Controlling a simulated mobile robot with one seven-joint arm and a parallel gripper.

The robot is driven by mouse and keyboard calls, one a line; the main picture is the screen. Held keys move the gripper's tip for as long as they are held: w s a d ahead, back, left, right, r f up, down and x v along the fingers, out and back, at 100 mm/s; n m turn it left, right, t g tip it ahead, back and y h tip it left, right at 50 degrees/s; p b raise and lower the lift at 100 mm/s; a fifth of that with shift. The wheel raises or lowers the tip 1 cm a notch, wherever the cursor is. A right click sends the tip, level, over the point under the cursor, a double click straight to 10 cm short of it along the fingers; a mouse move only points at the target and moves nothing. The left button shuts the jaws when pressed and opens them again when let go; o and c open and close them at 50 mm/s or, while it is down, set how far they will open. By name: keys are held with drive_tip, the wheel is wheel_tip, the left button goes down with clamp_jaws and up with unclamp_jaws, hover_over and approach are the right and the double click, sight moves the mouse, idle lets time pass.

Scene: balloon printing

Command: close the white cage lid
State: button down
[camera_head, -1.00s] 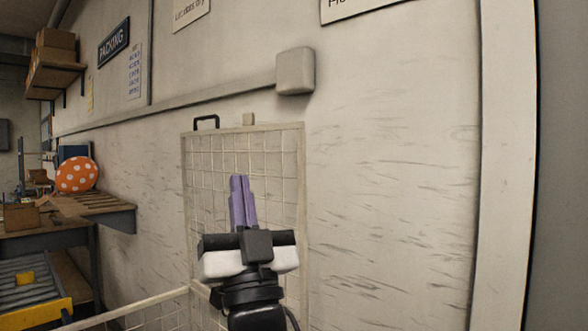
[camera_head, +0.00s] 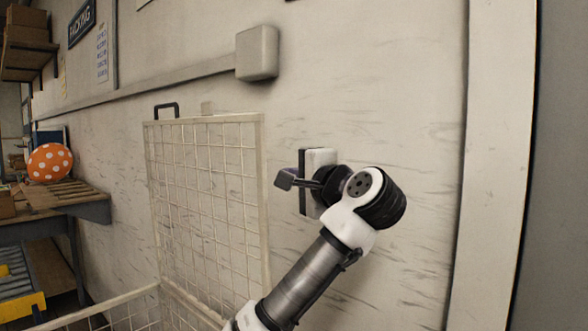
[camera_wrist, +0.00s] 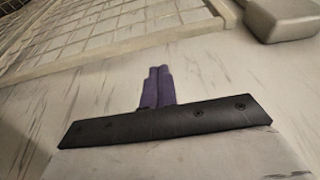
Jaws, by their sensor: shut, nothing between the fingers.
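The white wire-mesh cage lid (camera_head: 208,200) stands open and upright near the wall in the head view. A black handle (camera_head: 167,109) is on its top edge. Below it is the cage (camera_head: 105,303), only partly in view. The lid's frame (camera_wrist: 120,62) crosses the upper left of that view.
A grey box (camera_head: 257,52) with a conduit is on the wall above the lid; it also shows in the wrist view (camera_wrist: 282,16). A wooden-topped bench (camera_head: 65,203) with an orange dotted balloon (camera_head: 50,163) is at the left. The wall right of my arm is bare.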

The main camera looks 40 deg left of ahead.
drive_tip(key=p+x, duration=0.2)
drive_tip(key=x, duration=0.5)
